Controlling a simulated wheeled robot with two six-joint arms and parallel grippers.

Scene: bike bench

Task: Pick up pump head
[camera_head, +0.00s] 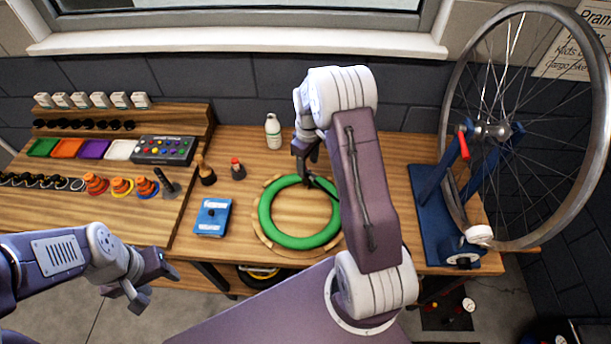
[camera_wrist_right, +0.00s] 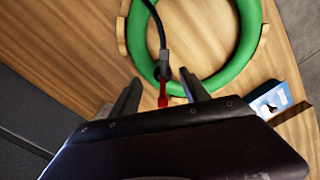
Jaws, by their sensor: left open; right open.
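The pump head is a small dark piece (camera_wrist_right: 163,72) with a red part below it, at the end of a black hose, in the right wrist view. It lies between the spread fingers of my open right gripper (camera_wrist_right: 160,78), with no clear contact visible. In the head view my right gripper (camera_head: 305,158) is over the back of the green ring (camera_head: 264,216), and my forearm hides part of that area. My left gripper (camera_head: 152,283) is open and empty, in front of the bench at left.
A blue box (camera_head: 213,217) lies left of the ring, with small bottles behind it. A white bottle (camera_head: 273,131) stands near the wall. A wheel (camera_head: 449,120) in a blue stand (camera_head: 437,215) fills the right. A parts rack (camera_head: 90,215) occupies the left.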

